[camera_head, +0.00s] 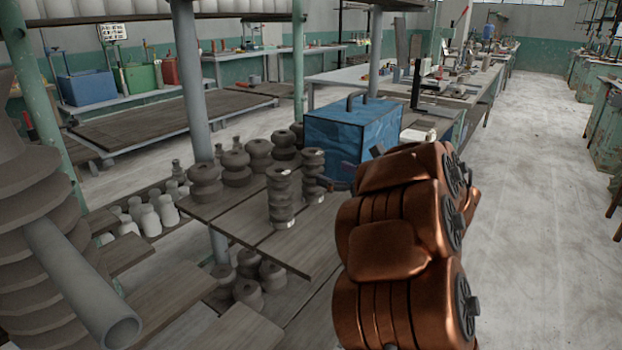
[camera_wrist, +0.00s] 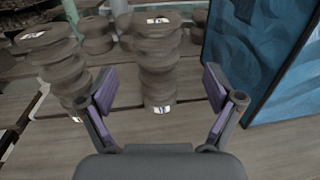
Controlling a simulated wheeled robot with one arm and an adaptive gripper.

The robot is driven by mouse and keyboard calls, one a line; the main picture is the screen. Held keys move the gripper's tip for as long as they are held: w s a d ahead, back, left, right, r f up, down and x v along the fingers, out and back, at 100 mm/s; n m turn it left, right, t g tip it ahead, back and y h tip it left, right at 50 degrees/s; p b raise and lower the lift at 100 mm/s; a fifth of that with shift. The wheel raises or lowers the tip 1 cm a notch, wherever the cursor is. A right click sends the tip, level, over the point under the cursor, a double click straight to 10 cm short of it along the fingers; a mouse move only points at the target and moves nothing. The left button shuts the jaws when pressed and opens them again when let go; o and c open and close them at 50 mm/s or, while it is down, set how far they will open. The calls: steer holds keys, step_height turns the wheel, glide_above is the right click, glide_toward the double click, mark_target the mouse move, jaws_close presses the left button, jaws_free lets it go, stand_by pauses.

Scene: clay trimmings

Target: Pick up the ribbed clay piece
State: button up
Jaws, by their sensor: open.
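Two tall ribbed clay pieces of dark grey-brown clay stand upright on the wooden shelf board. One ribbed clay piece (camera_head: 313,172) stands nearer the blue box; in the wrist view it (camera_wrist: 158,58) is ahead, centred between my fingers. The other ribbed piece (camera_head: 281,198) stands nearer the board's front edge and appears at left in the wrist view (camera_wrist: 52,58). My gripper (camera_wrist: 160,92) is open, its purple-padded fingers spread on either side of the centred piece, with no visible contact. In the head view my copper-coloured arm largely hides the gripper.
A blue box (camera_head: 352,135) with a handle stands close behind the piece, at right in the wrist view (camera_wrist: 262,50). Several rounded clay pots (camera_head: 236,168) stand to the left on the wooden board (camera_head: 290,250). A metal post (camera_head: 192,80) rises at the left.

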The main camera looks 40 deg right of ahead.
mark_target(321, 169)
steer(key=shift+x, duration=0.95)
steer(key=x, duration=0.4)
steer(key=shift+a, duration=0.25)
steer(key=shift+w, duration=0.5)
jaws_close()
